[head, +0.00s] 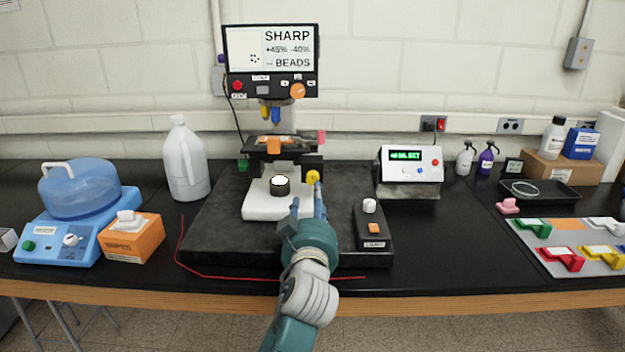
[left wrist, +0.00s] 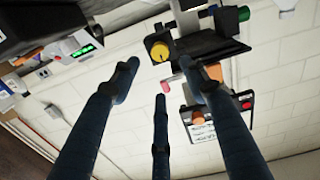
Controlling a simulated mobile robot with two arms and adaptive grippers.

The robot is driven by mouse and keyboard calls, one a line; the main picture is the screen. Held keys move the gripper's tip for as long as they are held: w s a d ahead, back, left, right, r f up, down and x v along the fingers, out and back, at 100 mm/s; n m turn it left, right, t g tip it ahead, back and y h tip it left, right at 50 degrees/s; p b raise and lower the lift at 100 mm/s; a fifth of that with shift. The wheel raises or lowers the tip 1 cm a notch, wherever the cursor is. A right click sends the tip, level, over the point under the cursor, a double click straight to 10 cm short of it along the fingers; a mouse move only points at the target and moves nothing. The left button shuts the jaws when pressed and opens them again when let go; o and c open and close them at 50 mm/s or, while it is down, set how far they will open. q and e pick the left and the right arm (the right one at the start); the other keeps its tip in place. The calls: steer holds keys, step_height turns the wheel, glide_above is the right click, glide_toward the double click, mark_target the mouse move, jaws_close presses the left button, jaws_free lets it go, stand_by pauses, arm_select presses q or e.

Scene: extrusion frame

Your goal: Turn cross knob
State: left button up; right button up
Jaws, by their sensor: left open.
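A round yellow knob (head: 313,177) is on the right side of the microscope stand, and it shows large in the left wrist view (left wrist: 160,51) with a dark mark on its face. I cannot tell which knob is the cross knob. My left gripper (head: 307,198) is open and empty, its fingers pointing at the yellow knob from the front, just short of it. In the left wrist view the spread fingers (left wrist: 162,80) have the knob beyond their tips, apart from them. My right gripper is not in view.
The microscope (head: 272,145) carries a screen with an orange knob (head: 297,90). A black box (head: 373,235) with a white knob stands right of my gripper. A white display unit (head: 411,165) is behind it. A red cable (head: 240,279) lies along the front.

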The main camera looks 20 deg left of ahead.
mark_target(312, 179)
arm_select(q)
steer(key=p+x, duration=0.1)
steer(key=x, duration=0.6)
steer(key=shift+w+a+p, duration=0.15)
steer(key=shift+w+p, duration=0.2)
steer(key=shift+w+a, duration=0.2)
steer(key=shift+w, duration=0.5)
steer(key=shift+f, duration=0.1)
steer(key=shift+c, duration=0.6)
steer(key=c, duration=0.9)
jaws_close()
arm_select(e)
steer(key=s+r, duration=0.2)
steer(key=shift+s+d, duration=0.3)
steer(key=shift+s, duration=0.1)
